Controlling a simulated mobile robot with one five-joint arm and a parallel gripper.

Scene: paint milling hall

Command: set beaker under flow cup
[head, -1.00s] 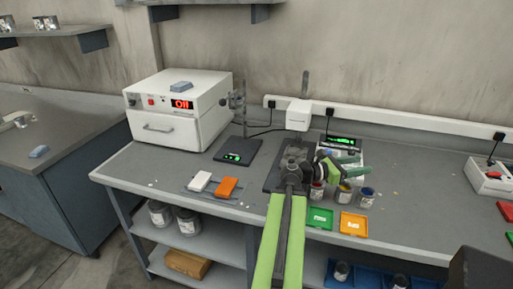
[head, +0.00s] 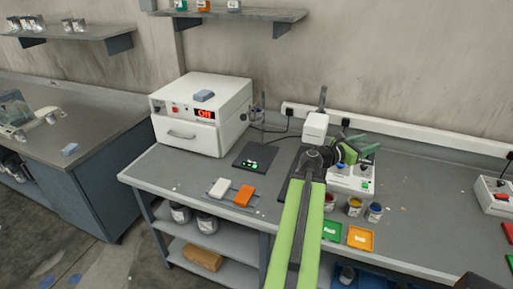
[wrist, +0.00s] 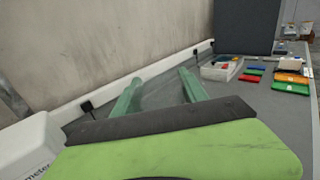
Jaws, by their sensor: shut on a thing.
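My gripper (head: 364,149), with green fingers, points right over the back of the bench, above a white device. A thin stand (head: 257,118) with a small clamped piece rises behind a dark plate with a green display (head: 251,157), left of my arm. Whether that piece is the flow cup is too small to tell.
A white oven (head: 200,112) reading "Off" stands at the bench's left. A white meter head (head: 315,125) stands close behind my arm. White and orange blocks (head: 243,196) sit in front.

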